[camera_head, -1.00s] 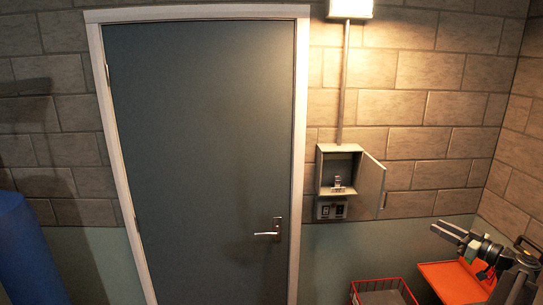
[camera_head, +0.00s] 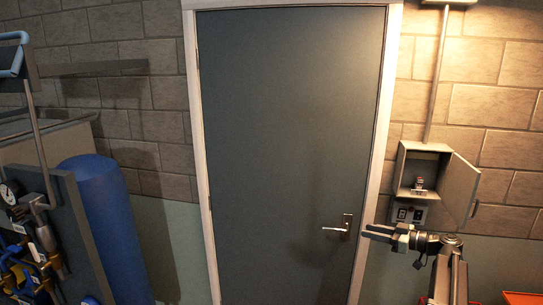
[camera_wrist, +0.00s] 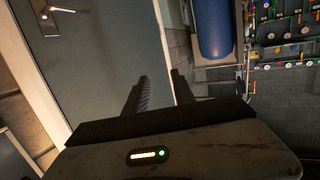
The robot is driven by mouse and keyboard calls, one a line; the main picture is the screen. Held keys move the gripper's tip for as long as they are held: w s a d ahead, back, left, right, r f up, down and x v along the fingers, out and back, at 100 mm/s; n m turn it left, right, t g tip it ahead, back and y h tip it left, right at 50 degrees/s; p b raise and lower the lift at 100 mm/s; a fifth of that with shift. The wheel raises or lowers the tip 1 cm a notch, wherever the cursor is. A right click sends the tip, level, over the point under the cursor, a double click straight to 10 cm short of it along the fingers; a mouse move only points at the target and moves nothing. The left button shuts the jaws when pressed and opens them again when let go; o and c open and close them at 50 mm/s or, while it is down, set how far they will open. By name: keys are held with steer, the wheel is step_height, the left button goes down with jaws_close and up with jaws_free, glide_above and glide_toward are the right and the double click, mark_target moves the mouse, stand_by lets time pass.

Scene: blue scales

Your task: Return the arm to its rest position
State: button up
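My arm (camera_head: 452,272) stands at the lower right of the head view, its upper link roughly level. My gripper (camera_head: 366,231) points left, in front of the door's right edge in the picture. In the wrist view my gripper (camera_wrist: 160,84) shows two dark fingers apart with nothing between them, so it is open and empty.
A grey door (camera_head: 285,130) with a lever handle (camera_head: 335,229) fills the middle. An open wall box (camera_head: 407,183) is right of it. A blue cylinder (camera_head: 108,225) and a tool board (camera_head: 75,215) stand left. An orange thing (camera_head: 520,298) is at the lower right.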

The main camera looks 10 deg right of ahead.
steer(key=w+a+f+n+g+b, duration=0.1)
steer(key=a+f+g, duration=0.3)
steer(key=a, duration=0.7)
steer(key=w+a+f+n+g+b, duration=0.1)
steer(key=a+f, duration=0.4)
steer(key=a, duration=0.7)
steer(key=s+a+f+g+h+b, duration=0.1)
steer(key=s+a+f+g, duration=0.15)
steer(key=a+f, duration=0.35)
steer(key=s+a+f+g+h+b, duration=0.1)
steer(key=s+a+f+g+b, duration=0.2)
steer(key=a, duration=0.5)
steer(key=s+a+f+m+h, duration=0.1)
steer(key=s+a+f+h, duration=0.25)
steer(key=s+f, duration=0.2)
steer(key=s+d+f+m+g+h, duration=0.1)
steer(key=s+d+f+m+h, duration=0.1)
steer(key=s+d+m+h, duration=0.3)
steer(key=d+m, duration=0.3)
steer(key=m, duration=0.1)
steer(key=shift+d+f, duration=0.25)
steer(key=shift+d, duration=0.15)
steer(key=shift+s, duration=0.15)
